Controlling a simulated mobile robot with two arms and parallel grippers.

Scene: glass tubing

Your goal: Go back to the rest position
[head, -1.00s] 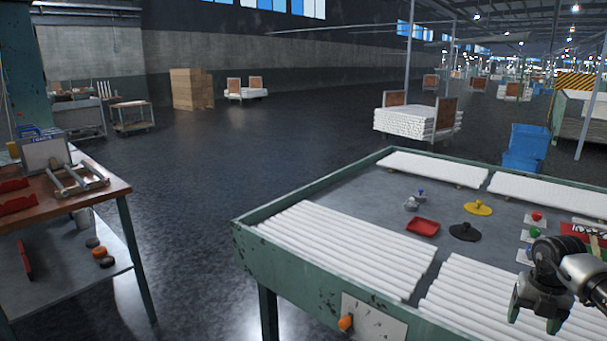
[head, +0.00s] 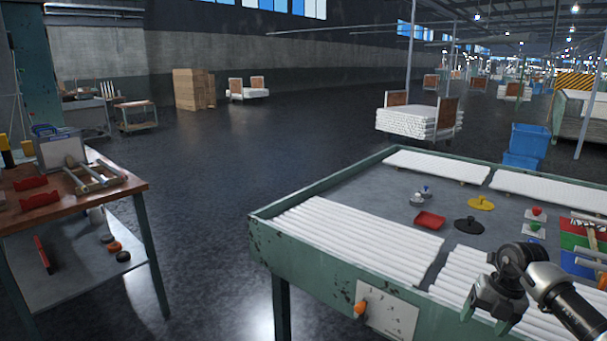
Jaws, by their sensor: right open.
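My right gripper (head: 487,312) is at the lower right in the head view, above the white glass tubes (head: 463,283) at the near side of the green table (head: 262,232). Its fingers point down and are apart, with nothing seen between them. My left gripper is out of the picture.
On the table lie a red tray (head: 430,220), a black lidded piece (head: 468,225), a yellow one (head: 481,203) and more tube rows (head: 350,240). A wooden workbench (head: 120,190) stands at the left. Open floor (head: 215,190) lies between bench and table.

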